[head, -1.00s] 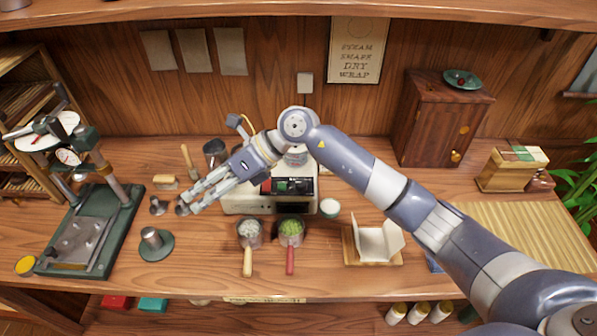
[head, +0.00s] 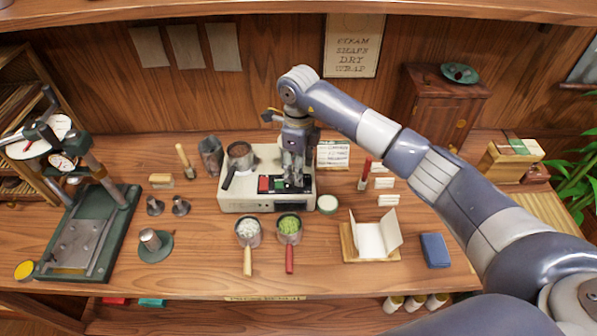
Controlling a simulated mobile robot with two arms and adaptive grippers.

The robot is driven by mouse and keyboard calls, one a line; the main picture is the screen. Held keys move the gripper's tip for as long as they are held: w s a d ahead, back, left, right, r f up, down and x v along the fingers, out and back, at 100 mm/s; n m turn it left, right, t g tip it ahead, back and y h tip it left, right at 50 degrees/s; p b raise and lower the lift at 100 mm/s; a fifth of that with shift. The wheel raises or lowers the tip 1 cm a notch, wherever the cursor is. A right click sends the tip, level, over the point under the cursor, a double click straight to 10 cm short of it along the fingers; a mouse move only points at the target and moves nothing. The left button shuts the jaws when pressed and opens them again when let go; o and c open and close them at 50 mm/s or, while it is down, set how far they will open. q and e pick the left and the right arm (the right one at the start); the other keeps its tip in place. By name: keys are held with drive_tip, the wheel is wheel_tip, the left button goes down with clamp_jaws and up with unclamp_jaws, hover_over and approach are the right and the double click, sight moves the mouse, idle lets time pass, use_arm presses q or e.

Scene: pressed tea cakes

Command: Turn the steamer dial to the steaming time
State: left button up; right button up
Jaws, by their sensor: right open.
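The steamer (head: 235,203) is a cream box at the middle of the bench, with a dark panel carrying red and green parts on its top front. My right gripper (head: 294,182) is open and points down over the right part of the steamer, its fingers just above or at the dark panel. Contact cannot be told. The dial cannot be made out; the fingers hide that part of the top. My left gripper is out of view.
Two scoops, white-filled (head: 248,233) and green-filled (head: 290,230), lie in front. A small white-topped cup (head: 327,204) stands close right. A green press (head: 85,230) stands left; an open wrapper (head: 375,235) lies right.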

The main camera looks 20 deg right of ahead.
drive_tip(key=shift+f+p, duration=0.5)
drive_tip(key=shift+f, duration=1.65)
drive_tip(key=c, duration=1.1)
